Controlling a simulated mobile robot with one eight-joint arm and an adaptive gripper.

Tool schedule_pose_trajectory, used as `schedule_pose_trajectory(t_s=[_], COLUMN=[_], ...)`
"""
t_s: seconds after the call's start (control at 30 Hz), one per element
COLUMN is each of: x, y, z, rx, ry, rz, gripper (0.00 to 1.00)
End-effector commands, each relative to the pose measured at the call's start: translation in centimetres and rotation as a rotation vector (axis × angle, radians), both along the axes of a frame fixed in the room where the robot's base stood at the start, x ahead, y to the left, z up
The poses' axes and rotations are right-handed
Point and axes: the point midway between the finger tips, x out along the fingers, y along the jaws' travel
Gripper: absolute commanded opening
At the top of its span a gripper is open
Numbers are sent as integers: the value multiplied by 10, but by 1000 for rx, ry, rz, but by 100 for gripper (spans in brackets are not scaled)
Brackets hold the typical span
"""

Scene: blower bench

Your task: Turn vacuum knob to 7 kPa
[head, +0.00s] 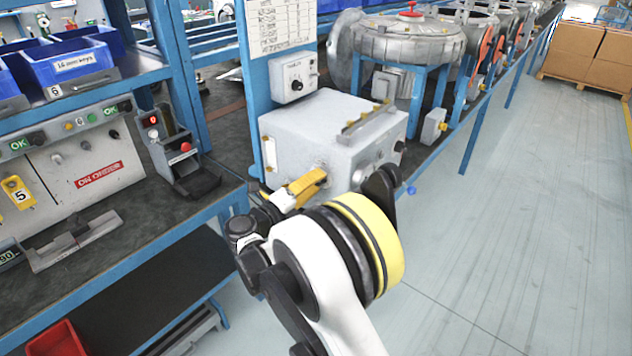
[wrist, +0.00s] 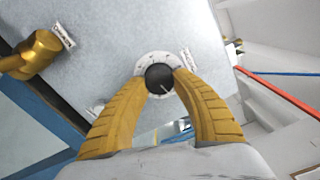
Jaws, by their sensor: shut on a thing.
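In the wrist view, a round black knob (wrist: 159,78) with a white pointer line sits in the middle of a pale dial plate (wrist: 143,66). The dial's marks are too small to read. The plate is on the face of a grey box (wrist: 100,40), which also shows in the head view (head: 340,125). My gripper (wrist: 160,84) has its two yellow fingers shut on the knob, one on each side. In the head view my gripper (head: 318,178) reaches the front face of the grey box, and the knob is hidden there.
A brass fitting (wrist: 32,55) with a small tag sticks out left of the dial. A small control box with a black knob (head: 293,76) hangs on the blue post above. A red-button device (head: 178,150) stands on the bench at left. The floor at right is clear.

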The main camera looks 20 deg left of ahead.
Motion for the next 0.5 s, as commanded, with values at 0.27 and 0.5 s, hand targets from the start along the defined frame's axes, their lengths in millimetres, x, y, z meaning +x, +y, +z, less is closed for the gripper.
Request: schedule_pose_trajectory(t_s=[0.27, 0.5], x=[1, 1], y=[0, 0], z=[1, 1], rx=[10, 9], ry=[-7, -7], rz=[1, 1], gripper=[2, 44])
